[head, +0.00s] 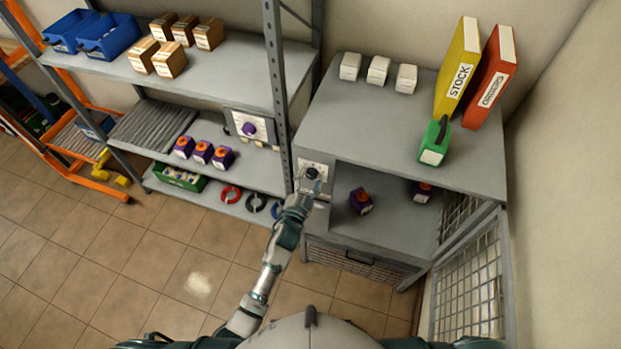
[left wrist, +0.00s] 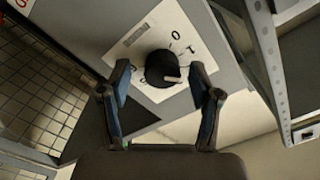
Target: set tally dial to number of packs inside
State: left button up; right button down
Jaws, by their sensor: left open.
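The black tally dial (head: 311,172) sits on a white plate on the grey cabinet's (head: 390,140) left front post. In the left wrist view the black knob (left wrist: 158,66) has a white pointer mark, and a few printed marks show on the plate around it. My left gripper (head: 312,187) is open at the dial; in the left wrist view its two fingertips (left wrist: 161,74) stand on either side of the knob. I cannot tell whether they touch it. Inside the cabinet are two purple packs with orange tops, one at the front (head: 360,203) and one further right (head: 424,191), partly hidden.
The mesh door (head: 470,285) hangs open at the right. Left, a shelf holds purple packs (head: 203,152) and a purple-knobbed panel (head: 250,128).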

pick_arm(q)
jog(key=v, duration=1.1)
jog(key=shift+s, duration=0.25)
jog(key=shift+f, duration=0.1)
jog(key=s+a+f+n+g+y+b, duration=0.1)
jog(key=s+a+f+g, duration=0.15)
jog(key=f, duration=0.95)
jog(key=s+a+f+n+g+y+b, duration=0.1)
jog(key=s+a+f+n+g, duration=0.2)
jog(key=f, duration=0.9)
jog(key=s+a+f+g+y+b, duration=0.15)
jog(key=s+f, duration=0.25)
jog(key=f, duration=0.8)
jog(key=s+a+f+n+g, duration=0.2)
jog(key=s+f, duration=0.5)
jog(key=s, duration=0.4)
jog(key=s+a+f+n+g+y+b, duration=0.1)
jog(key=s+a+f+g, duration=0.3)
jog(key=s+a+f, duration=0.3)
jog(key=s+a+f+n+g+y+b, duration=0.1)
jog(key=s+a+f+n+g, duration=0.1)
jog(key=s+f, duration=0.6)
jog(key=s+a+g, duration=0.1)
jog(key=s+a, duration=0.1)
jog(key=s, duration=0.4)
jog(key=shift+s+a+f+n, duration=0.15)
jog(key=shift+s+a+n, duration=0.15)
jog(key=shift+s, duration=0.1)
